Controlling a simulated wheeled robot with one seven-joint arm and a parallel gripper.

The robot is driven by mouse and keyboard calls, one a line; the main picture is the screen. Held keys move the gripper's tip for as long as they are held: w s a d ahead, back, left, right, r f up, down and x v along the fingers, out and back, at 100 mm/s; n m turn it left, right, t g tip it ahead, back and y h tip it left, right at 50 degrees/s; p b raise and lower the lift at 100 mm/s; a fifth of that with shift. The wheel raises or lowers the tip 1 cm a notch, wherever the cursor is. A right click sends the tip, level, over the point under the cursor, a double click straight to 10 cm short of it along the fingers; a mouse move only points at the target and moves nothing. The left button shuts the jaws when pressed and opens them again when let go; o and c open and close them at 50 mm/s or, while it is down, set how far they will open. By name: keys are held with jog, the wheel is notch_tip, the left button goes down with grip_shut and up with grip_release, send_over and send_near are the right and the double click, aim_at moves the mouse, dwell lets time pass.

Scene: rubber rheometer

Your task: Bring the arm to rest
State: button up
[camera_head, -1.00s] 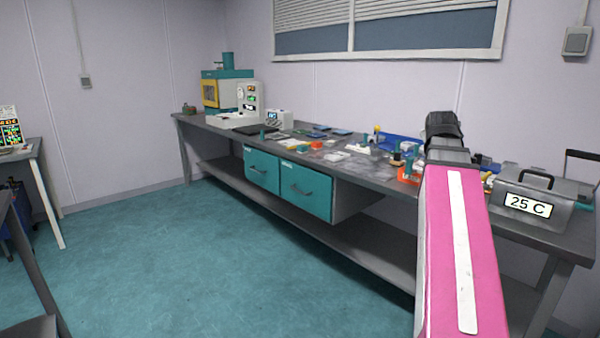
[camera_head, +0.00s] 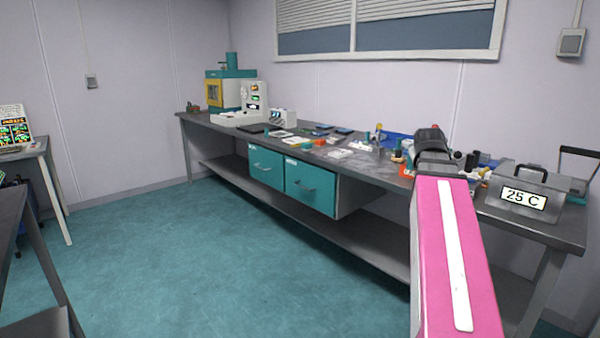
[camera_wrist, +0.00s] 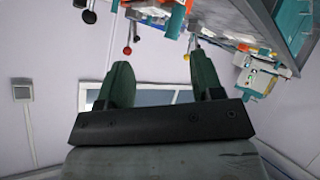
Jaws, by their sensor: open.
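My arm shows in the head view as a long pink link with a pale strip, reaching forward at the right, with a dark joint at its far end in front of the bench (camera_head: 375,262). My gripper is not visible there. In the wrist view my gripper (camera_wrist: 161,80) has its two dark green fingers spread apart, with nothing between them. Pale wall and part of the window show behind the fingers. The bench and its equipment hang inverted at the top right of this view, apart from the fingers as far as I can tell.
A grey box marked 25 C (camera_head: 524,198) stands at the bench's right end. Teal drawers (camera_head: 311,186) hang under the bench, and a teal machine (camera_head: 229,88) stands at its far end. Another table edge (camera_head: 12,215) is at left. The teal floor between is clear.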

jog(key=s+a+f+g+y, duration=0.15)
jog(key=a+f, duration=0.25)
jog(key=f, duration=0.4)
jog(key=a+f+g+y, duration=0.1)
jog(key=a+f+g, duration=0.15)
jog(key=f, duration=0.55)
jog(key=s+a+f+g+y, duration=0.1)
jog(key=a+f, duration=0.4)
jog(key=f, duration=0.3)
jog(key=s+a+f+g, duration=0.2)
jog(key=s+a+f, duration=0.1)
jog(key=f, duration=0.4)
jog(key=s+a+f+g, duration=0.2)
jog(key=s+a+f, duration=0.2)
jog(key=s+f, duration=0.1)
jog(key=s+a+f+m+g+y, duration=0.1)
jog(key=s+a+f, duration=0.3)
jog(key=f, duration=0.4)
jog(key=shift+f+g, duration=0.35)
jog(key=shift+g, duration=0.05)
jog(key=shift+s, duration=0.1)
